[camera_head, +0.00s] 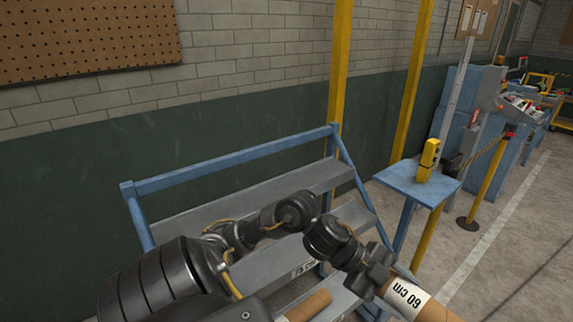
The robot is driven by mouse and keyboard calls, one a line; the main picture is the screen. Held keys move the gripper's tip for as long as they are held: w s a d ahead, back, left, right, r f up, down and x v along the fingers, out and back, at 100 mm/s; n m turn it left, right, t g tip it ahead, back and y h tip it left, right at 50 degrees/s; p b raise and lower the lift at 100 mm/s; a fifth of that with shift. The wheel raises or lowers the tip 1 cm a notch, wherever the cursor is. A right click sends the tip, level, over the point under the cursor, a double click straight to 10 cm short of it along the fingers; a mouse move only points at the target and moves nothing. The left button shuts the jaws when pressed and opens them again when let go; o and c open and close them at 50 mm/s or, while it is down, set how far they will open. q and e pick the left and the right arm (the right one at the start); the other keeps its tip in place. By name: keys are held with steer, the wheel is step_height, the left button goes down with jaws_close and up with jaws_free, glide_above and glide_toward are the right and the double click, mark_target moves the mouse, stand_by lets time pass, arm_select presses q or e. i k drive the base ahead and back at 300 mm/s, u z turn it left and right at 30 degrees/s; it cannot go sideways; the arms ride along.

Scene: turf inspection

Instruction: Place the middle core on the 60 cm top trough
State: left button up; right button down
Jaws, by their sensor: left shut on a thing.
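My left gripper (378,277) is shut on a tan cylindrical core (432,309) with a white label reading "60 cm", upside down in the picture. The core runs off the bottom edge of the head view, so its far end is hidden. It is at the lower right, in front of the blue-framed rack (235,160) with stepped grey troughs. The top trough (318,178) looks empty where it shows; my left arm covers part of the rack. Another tan core (308,306) lies low on the rack, partly hidden by my arm. My right gripper is out of view.
A small blue table (405,183) with a yellow device (427,160) stands right of the rack. Yellow posts (340,70) rise behind the rack. A yellow barrier post (490,180) and blue cabinets are farther right.

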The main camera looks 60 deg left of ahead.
mark_target(273, 192)
steer(key=u, duration=0.55)
steer(key=i, duration=1)
steer(key=u, duration=0.8)
